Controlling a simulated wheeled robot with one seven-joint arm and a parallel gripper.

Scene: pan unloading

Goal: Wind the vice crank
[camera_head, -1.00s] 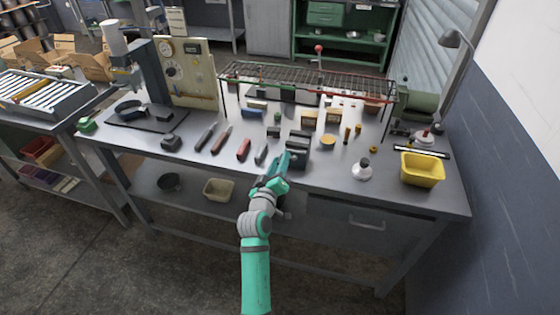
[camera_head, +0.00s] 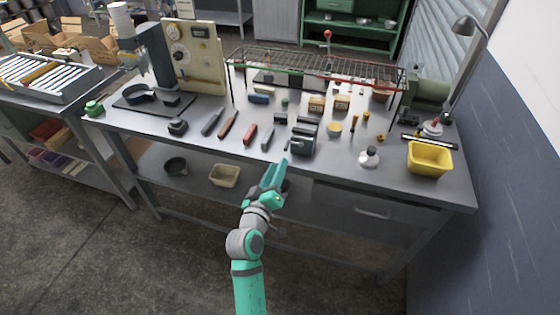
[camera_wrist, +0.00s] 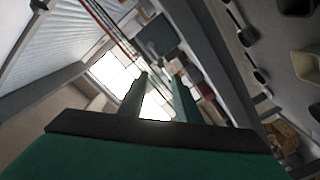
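The vice (camera_head: 303,141) is a small dark grey block-like tool standing near the front edge of the workbench, right of the hand tools. Its crank is too small to make out in the head view. My gripper (camera_head: 274,174), teal, is in front of the bench edge, below and left of the vice in the head view, with a gap between them. In the wrist view the two fingers of my gripper (camera_wrist: 160,98) stand apart with nothing between them. I cannot clearly identify the vice in the wrist view.
The workbench (camera_head: 330,178) holds several hand tools left of the vice, a white-based flask-like item (camera_head: 369,158) and a yellow bin (camera_head: 429,158) to the right. A wire rack (camera_head: 315,66) stands behind. The floor in front is clear.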

